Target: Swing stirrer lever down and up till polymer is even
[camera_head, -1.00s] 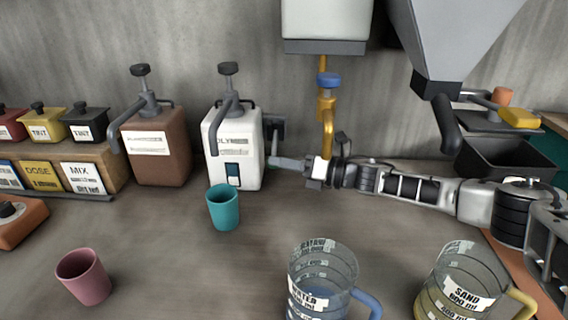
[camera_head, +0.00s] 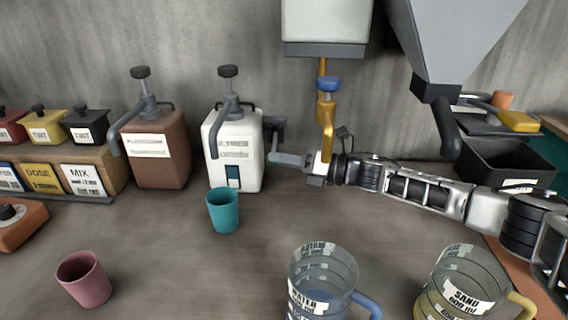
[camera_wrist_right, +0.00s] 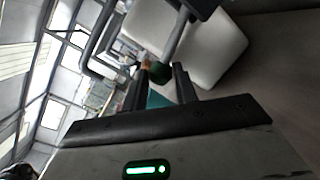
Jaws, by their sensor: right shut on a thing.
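The white polymer container (camera_head: 220,150) stands upright near the wall, with a pump on top and a small dark blue window (camera_head: 233,176) low on its front. The evenness of the polymer cannot be told. A dark bracket (camera_head: 275,127) with the stirrer lever is on its right side. My right gripper (camera_head: 276,158) reaches in from the right, beside the container, and is shut on the lever's end. In the right wrist view the lever's dark green knob (camera_wrist_right: 160,73) sits between the fingers, with the grey lever bar (camera_wrist_right: 177,38) beyond. My left gripper is out of view.
A teal cup (camera_head: 223,210) stands just in front of the container. A brown container (camera_head: 160,165) is to its left. A yellow tap (camera_head: 326,120) hangs just above my right wrist. Two jugs, water (camera_head: 318,285) and sand (camera_head: 465,285), stand in front.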

